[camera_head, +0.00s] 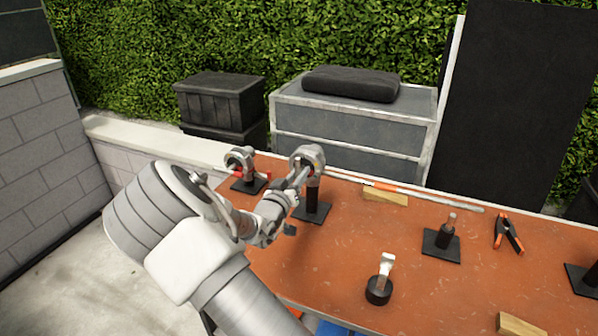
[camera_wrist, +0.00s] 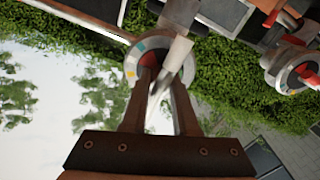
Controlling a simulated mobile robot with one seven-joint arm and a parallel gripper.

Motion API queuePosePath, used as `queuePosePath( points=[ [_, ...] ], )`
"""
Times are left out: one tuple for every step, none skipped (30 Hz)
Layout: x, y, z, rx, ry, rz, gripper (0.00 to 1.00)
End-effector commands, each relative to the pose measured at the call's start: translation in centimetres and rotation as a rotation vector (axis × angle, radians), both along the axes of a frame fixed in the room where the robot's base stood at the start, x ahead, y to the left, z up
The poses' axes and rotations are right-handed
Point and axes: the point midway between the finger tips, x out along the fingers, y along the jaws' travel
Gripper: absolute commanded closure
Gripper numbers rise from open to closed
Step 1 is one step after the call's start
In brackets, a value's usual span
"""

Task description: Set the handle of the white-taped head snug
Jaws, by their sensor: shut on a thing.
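The grip head (camera_head: 308,157) is a grey disc on a black post with a flat base near the table's back left. In the wrist view the head (camera_wrist: 140,47) shows teal and yellow marks on its face, and a pale white handle (camera_wrist: 178,55) crosses it at a tilt. My gripper (camera_head: 299,179) reaches this head from the front left. In the wrist view my gripper's fingers (camera_wrist: 163,82) close in around the handle, one on each side. The exact contact is partly hidden. A second head (camera_head: 239,160) with a red handle stands to the left.
The orange table (camera_head: 330,260) carries a bare stand (camera_head: 441,245), an orange-black clamp (camera_head: 508,234), a black round piece with a pale top (camera_head: 379,290) and wooden blocks (camera_head: 385,195). A long rod (camera_head: 430,199) lies along the back. The table's middle is fairly clear.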

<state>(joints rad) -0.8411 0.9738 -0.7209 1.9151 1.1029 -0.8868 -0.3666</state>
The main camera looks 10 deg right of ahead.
Motion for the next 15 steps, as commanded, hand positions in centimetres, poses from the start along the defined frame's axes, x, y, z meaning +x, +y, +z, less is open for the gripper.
queuePosePath(
  points=[
    [0.01, 0.02, 0.19, -0.027, 0.016, 0.001, 1.00],
    [0.01, 0.02, 0.18, -0.041, 0.025, 0.001, 1.00],
    [0.02, 0.02, 0.18, -0.059, 0.037, 0.001, 1.00],
    [0.02, 0.02, 0.18, -0.071, 0.045, 0.001, 1.00],
    [0.01, 0.02, 0.17, -0.083, 0.053, 0.001, 1.00],
    [0.02, 0.03, 0.16, -0.097, 0.062, 0.001, 1.00],
    [0.02, 0.03, 0.16, -0.107, 0.069, 0.000, 1.00],
    [0.02, 0.02, 0.15, -0.116, 0.075, 0.000, 1.00],
    [0.02, 0.03, 0.14, -0.125, 0.081, 0.000, 1.00],
    [0.02, 0.03, 0.13, -0.133, 0.086, 0.000, 1.00],
    [0.02, 0.02, 0.12, -0.138, 0.090, 0.000, 1.00],
    [0.02, 0.03, 0.10, -0.145, 0.094, 0.000, 1.00],
    [0.02, 0.03, 0.09, -0.148, 0.097, 0.000, 1.00],
    [0.02, 0.02, 0.09, -0.152, 0.099, 0.000, 1.00],
    [0.02, 0.03, 0.08, -0.156, 0.102, 0.000, 1.00]
  ],
)
